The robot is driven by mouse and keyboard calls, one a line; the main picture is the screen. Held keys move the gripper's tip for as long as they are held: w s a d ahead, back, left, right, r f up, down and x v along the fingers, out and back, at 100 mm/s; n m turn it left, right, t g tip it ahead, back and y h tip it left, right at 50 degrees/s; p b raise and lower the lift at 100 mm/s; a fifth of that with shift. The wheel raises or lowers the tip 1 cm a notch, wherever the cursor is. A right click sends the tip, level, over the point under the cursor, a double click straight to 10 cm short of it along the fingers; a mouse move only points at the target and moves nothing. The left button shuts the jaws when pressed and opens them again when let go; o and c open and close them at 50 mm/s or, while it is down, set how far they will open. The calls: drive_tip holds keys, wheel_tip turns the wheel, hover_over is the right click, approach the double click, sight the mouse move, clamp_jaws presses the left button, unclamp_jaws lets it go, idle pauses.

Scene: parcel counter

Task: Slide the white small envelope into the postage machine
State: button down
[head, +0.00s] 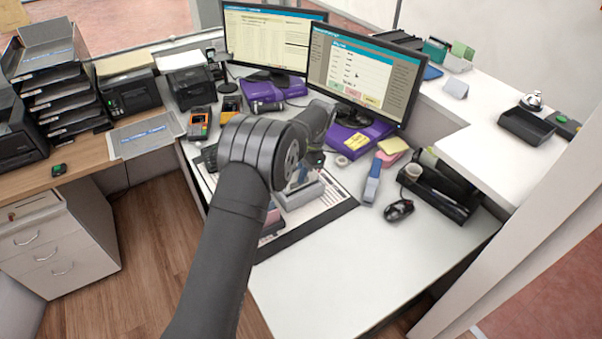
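My arm reaches up from the bottom of the head view, and its wrist bends over the middle of the white desk. My gripper is around the grey parts below the wrist, and I cannot make out its fingers or whether they hold anything. I cannot pick out the white small envelope; the arm covers part of the desk mat (335,212). No machine is clearly the postage machine. Two black printer-like machines stand at the back left, one on the wood counter (133,96) and one beside it (190,85).
Two monitors (262,42) (362,77) stand behind the arm on purple binders (353,138). A blue-grey stapler-like item (372,183), a mouse (399,210) and a black organizer (437,190) lie to the right. The front of the desk (345,270) is clear.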

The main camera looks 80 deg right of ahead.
sight(299, 188)
drive_tip(key=shift+f, duration=1.7)
drive_tip(key=c, duration=1.6)
unclamp_jaws()
drive_tip(key=v, duration=1.7)
drive_tip(key=shift+d+r, duration=0.1)
drive_tip(key=shift+r, duration=0.1)
drive_tip(key=x, duration=1.7)
drive_tip(key=shift+f, duration=0.15)
